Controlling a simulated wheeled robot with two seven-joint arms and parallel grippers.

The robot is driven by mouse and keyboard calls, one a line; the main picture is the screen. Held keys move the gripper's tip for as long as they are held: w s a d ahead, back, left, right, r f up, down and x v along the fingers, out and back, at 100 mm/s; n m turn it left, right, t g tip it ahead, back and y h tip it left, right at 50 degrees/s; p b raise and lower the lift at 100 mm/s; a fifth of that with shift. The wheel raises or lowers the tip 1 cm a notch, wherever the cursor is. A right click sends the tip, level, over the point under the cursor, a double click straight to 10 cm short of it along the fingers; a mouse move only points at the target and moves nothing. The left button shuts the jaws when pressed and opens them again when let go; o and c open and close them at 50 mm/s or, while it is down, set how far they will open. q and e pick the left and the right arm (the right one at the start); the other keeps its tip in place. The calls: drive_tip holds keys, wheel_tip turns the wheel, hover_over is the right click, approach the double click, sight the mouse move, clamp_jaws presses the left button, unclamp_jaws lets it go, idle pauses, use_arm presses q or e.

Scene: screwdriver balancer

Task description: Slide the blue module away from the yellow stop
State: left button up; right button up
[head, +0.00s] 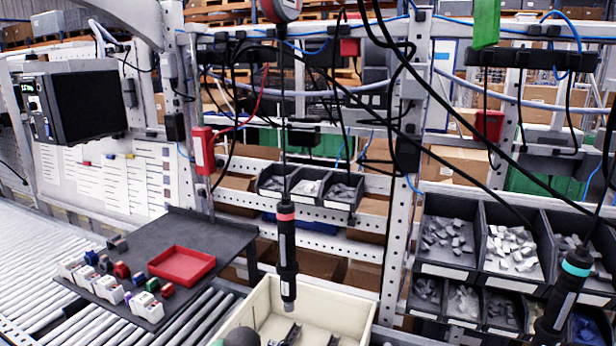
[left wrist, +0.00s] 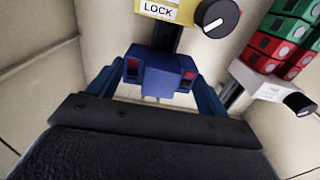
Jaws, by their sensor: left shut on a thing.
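In the left wrist view the blue module (left wrist: 160,70) sits in the middle, with small red-and-dark faces at its two sides. My left gripper (left wrist: 156,88) is shut on it, one blue finger on each side. A round dark knob (left wrist: 217,16) with a white mark is right of the stop. In the head view I cannot make out the blue module, the stop or either gripper.
Beige walls surround the gripper. The head view shows a beige bin (head: 335,310), a red tray (head: 181,266) and a hanging screwdriver (head: 287,250).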

use_arm(q)
drive_tip(key=shift+s+a, duration=0.1)
drive_tip(key=shift+s, duration=0.15)
drive_tip(key=shift+s+b, duration=0.1)
drive_tip(key=shift+b, duration=0.2)
use_arm(e)
drive_tip(key=shift+a+f, duration=0.2)
drive_tip(key=shift+f, duration=0.1)
idle(0.4)
use_arm(q)
drive_tip(key=shift+s+a, duration=0.1)
drive_tip(key=shift+s, duration=0.1)
use_arm(e)
drive_tip(key=shift+a+f, duration=0.1)
drive_tip(key=shift+a, duration=0.05)
idle(0.5)
use_arm(q)
drive_tip(key=shift+s+a+b, duration=0.1)
drive_tip(key=shift+s+b, duration=0.05)
drive_tip(key=shift+b, duration=0.2)
use_arm(e)
drive_tip(key=shift+f, duration=0.25)
